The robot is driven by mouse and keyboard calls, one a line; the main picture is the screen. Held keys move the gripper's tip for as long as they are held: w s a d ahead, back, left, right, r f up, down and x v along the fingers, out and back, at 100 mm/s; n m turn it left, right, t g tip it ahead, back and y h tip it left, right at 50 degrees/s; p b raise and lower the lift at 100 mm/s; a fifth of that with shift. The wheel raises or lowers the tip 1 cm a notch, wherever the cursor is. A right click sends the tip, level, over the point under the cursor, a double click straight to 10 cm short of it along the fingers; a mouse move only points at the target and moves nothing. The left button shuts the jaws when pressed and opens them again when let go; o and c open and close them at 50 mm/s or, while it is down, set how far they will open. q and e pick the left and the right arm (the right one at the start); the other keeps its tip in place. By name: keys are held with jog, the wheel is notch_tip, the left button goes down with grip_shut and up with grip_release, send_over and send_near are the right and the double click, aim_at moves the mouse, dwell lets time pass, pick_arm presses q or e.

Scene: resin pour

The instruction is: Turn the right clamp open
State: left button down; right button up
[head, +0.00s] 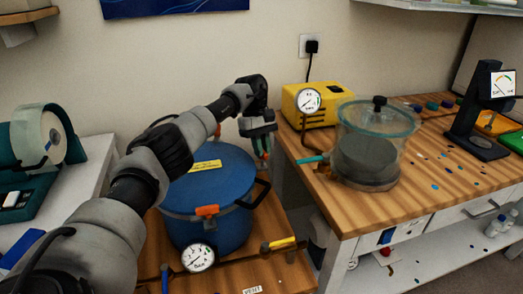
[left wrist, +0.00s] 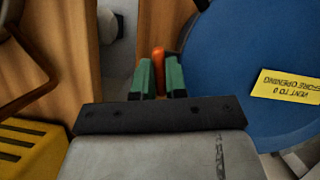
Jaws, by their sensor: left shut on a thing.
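The blue pressure pot (head: 228,192) stands on the wooden bench, its lid on, with a yellow label that reads as a vent-before-opening warning. My left gripper (head: 263,157) reaches over the pot to its right side. In the left wrist view its green fingers (left wrist: 161,80) are shut on the orange handle of the right clamp (left wrist: 158,58), at the edge of the blue lid (left wrist: 235,60). In the head view the fingers mostly hide that clamp. Another orange clamp (head: 207,211) sits on the pot's front rim. My right gripper is not in view.
A pressure gauge (head: 198,257) and a pipe with a yellow-handled valve (head: 280,243) are in front of the pot. On the right table (head: 390,205) stand a yellow pump (head: 318,100) and a glass chamber (head: 377,125). A tape dispenser (head: 42,140) is at the left.

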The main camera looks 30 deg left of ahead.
pick_arm(q)
jog(key=shift+m+g+y, duration=0.3)
jog(key=shift+m, duration=0.9)
jog(key=c, duration=1.2)
grip_release()
jog(key=shift+o, duration=0.2)
